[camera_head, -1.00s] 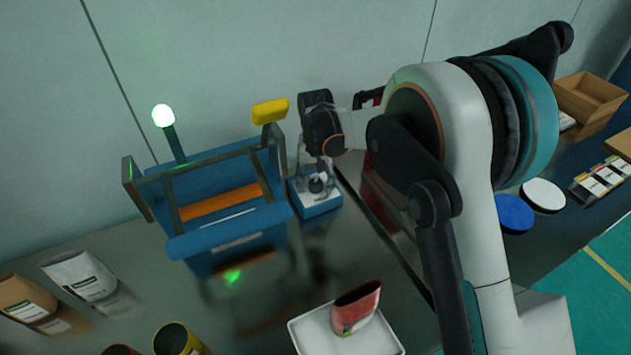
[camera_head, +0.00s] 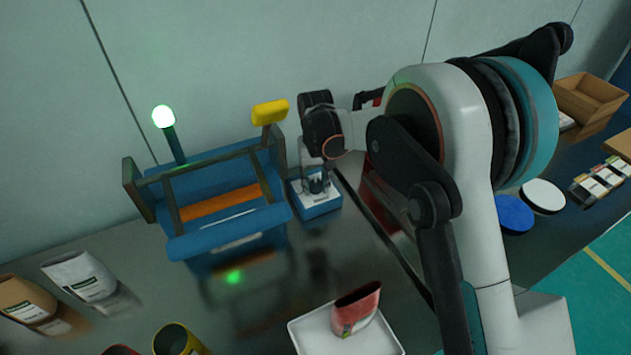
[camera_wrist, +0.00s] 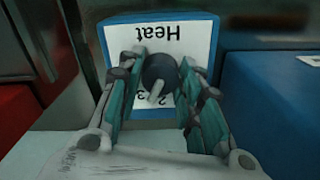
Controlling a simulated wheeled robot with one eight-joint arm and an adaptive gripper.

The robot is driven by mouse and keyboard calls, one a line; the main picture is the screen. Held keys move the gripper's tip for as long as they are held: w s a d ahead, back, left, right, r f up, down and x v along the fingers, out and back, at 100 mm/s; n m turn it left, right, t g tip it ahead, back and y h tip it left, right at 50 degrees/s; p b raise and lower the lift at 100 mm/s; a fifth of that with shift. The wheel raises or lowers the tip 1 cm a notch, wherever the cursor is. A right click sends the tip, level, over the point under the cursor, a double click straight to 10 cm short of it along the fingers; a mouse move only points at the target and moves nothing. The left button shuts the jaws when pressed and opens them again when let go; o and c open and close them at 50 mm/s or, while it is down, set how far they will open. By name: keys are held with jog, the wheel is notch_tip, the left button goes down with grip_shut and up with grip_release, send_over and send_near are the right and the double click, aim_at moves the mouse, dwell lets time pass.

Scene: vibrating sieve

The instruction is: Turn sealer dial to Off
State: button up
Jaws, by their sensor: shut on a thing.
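The sealer dial (camera_wrist: 160,68) is a dark round knob with a pale pointer, on a white plate marked "Heat" that reads upside down in the wrist view. The plate tops a small blue control box (camera_head: 318,207), which stands right of the blue sealer (camera_head: 230,222). The digits 2 and 3 show partly beside the knob; the other marks are hidden. My gripper (camera_wrist: 161,86) is over the box, its teal-padded fingers on both sides of the knob and shut on it. In the head view my gripper (camera_head: 316,183) is small and partly hidden by my wrist.
The sealer has a lit green lamp (camera_head: 163,116) and a yellow handle (camera_head: 270,112) close left of my wrist. A white tray (camera_head: 310,338) holds a red pouch (camera_head: 357,308). Bare tabletop lies between the sealer and the tray.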

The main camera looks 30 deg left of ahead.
jog(key=n, duration=0.5)
jog(key=shift+n, duration=0.3)
jog(key=n, duration=1)
jog(key=shift+n, duration=0.4)
jog(key=n, duration=0.4)
jog(key=shift+n, duration=0.3)
jog(key=o, duration=1.1)
